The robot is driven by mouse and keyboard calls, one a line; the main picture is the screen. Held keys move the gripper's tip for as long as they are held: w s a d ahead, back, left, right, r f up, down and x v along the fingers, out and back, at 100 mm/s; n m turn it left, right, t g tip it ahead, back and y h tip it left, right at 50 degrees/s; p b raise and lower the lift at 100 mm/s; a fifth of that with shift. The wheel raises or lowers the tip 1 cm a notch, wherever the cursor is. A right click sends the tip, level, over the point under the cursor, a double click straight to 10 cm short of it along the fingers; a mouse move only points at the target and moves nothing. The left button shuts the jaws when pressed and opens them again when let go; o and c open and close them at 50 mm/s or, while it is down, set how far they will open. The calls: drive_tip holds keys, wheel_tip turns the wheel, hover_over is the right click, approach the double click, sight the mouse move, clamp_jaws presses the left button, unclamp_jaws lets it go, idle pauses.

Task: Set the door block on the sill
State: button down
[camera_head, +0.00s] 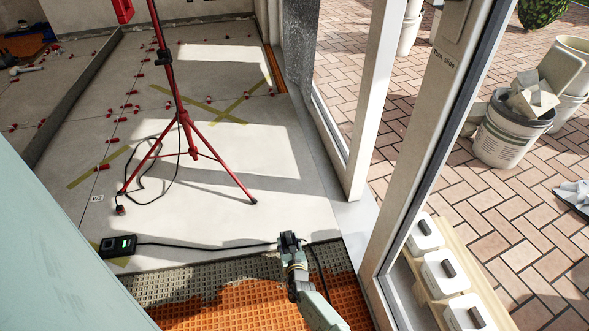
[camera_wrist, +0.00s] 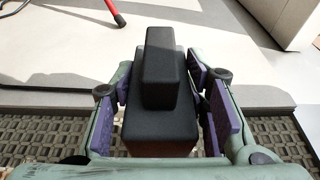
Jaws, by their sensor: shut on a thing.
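The door block (camera_wrist: 160,110) is a black stepped block, narrow on top and wider below. It sits between the purple finger pads of my gripper (camera_wrist: 163,92), which is shut on it. In the head view my gripper (camera_head: 290,240) is near the front edge of the grey tiled floor, with a dark shape at its tip. The sill (camera_head: 352,222) is a pale grey strip along the foot of the door frame, right of my gripper. My gripper is apart from it. The underside of the block is hidden.
Orange matting (camera_head: 265,305) lies in front. The glazed door frame (camera_head: 420,130) rises at right. White lidded boxes (camera_head: 440,270) stand beyond the glass.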

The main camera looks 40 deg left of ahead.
drive_tip(key=shift+s+d+r, duration=0.1)
drive_tip(key=shift+s+d, duration=0.05)
drive_tip(key=shift+s, duration=0.25)
drive_tip(key=shift+r, duration=0.1)
